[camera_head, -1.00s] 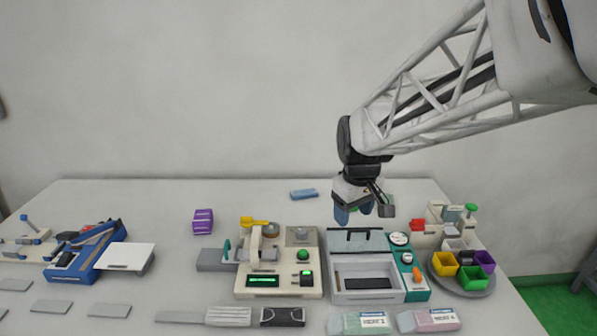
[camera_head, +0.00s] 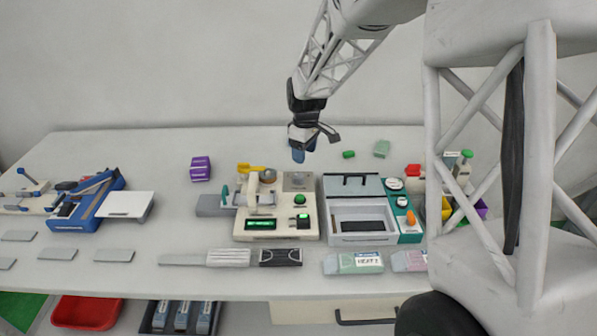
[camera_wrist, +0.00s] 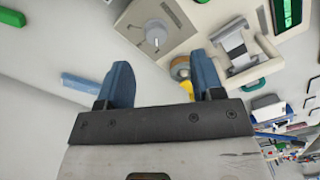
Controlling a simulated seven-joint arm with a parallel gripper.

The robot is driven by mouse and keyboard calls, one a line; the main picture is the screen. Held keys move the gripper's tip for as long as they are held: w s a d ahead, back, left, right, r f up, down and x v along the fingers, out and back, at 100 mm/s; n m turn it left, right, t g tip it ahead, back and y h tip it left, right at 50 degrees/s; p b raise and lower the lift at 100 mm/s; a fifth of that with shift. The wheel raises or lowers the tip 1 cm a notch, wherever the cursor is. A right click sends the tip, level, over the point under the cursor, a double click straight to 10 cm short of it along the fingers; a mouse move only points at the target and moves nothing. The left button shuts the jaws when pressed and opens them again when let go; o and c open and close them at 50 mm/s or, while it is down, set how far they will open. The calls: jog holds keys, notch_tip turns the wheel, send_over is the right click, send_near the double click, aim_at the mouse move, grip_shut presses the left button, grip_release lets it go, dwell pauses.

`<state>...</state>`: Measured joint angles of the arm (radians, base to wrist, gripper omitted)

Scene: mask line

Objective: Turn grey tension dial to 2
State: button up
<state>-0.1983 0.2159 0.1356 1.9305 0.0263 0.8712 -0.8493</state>
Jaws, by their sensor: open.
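The grey tension dial (camera_head: 298,178) sits on a light plate at the back right of the beige machine (camera_head: 243,229). In the wrist view the dial (camera_wrist: 155,38) is a round grey disc with a pale raised knob, just beyond my fingers. I cannot read its marks or setting. My gripper (camera_head: 300,154) hangs above and behind the dial, apart from it. In the wrist view my gripper (camera_wrist: 163,80) has two blue fingers spread wide with nothing between them.
A yellow part (camera_head: 249,168) and a raised arm (camera_head: 262,192) stand left of the dial. A grey open-lidded box (camera_head: 352,238) with a teal panel (camera_head: 405,222) stands to the right. A blue block (camera_wrist: 80,82) lies near my fingers in the wrist view. The table behind is mostly clear.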

aim_at(299, 176)
jog(key=shift+w+a+f+n, duration=0.2)
jog(key=shift+w+a+f, duration=0.2)
jog(key=shift+w+f, duration=0.25)
jog(key=shift+w+a+f+n, duration=0.2)
jog(key=shift+w+a+f, duration=0.15)
jog(key=shift+w+f, duration=0.2)
jog(key=shift+f, duration=0.15)
jog(key=shift+s+f, duration=0.2)
jog(key=shift+f, duration=3.6)
jog(key=c, duration=0.9)
